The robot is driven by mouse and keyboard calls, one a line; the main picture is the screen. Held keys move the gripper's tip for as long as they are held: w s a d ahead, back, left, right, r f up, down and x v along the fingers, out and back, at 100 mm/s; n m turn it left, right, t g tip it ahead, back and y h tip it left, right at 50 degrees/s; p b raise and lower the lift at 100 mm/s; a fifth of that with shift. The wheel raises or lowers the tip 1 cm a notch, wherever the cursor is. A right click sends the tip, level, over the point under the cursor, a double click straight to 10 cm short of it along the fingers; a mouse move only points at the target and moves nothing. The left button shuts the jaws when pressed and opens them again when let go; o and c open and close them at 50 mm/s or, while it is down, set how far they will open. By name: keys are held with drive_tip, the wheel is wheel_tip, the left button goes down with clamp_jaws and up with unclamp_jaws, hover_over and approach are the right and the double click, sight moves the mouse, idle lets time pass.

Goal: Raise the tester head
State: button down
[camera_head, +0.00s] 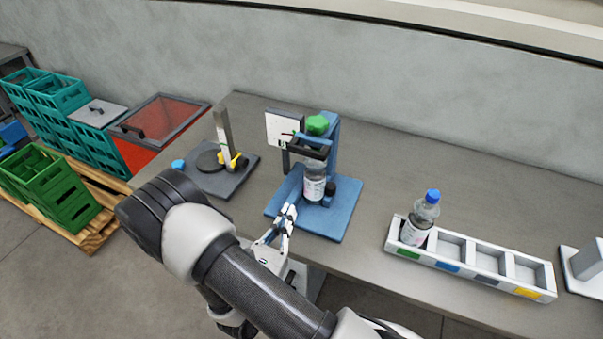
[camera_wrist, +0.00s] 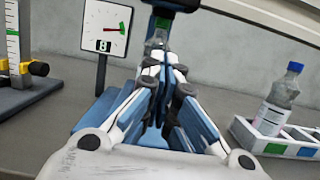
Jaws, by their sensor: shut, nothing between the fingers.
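The blue tester (camera_head: 335,218) stands on the bench, with a flat base and an upright post. Its head carries a green knob (camera_head: 317,124) and a dark bar (camera_head: 308,152), low over a clear bottle (camera_head: 314,185) on the base. The dark bar (camera_wrist: 180,4) crosses the top of the wrist view. My gripper (camera_head: 291,208) is shut and empty, in front of the bottle and above the base's front left part. In the wrist view its fingertips (camera_wrist: 162,68) hide most of that bottle. I cannot tell whether they touch anything.
A dial panel (camera_head: 281,129) stands left of the tester. A grey gauge stand (camera_head: 224,140) is farther left. A white rack (camera_head: 470,265) at right holds a blue-capped bottle (camera_head: 425,215) in its left slot. Bench between tester and rack is clear. Crates (camera_head: 60,190) stand far left.

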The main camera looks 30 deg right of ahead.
drive_tip(key=w+d+r+b, duration=0.1)
drive_tip(key=w+d+r, duration=0.5)
drive_tip(key=d, duration=0.1)
drive_tip(key=shift+d+r, duration=0.25)
drive_tip(key=shift+d, duration=0.15)
idle(0.5)
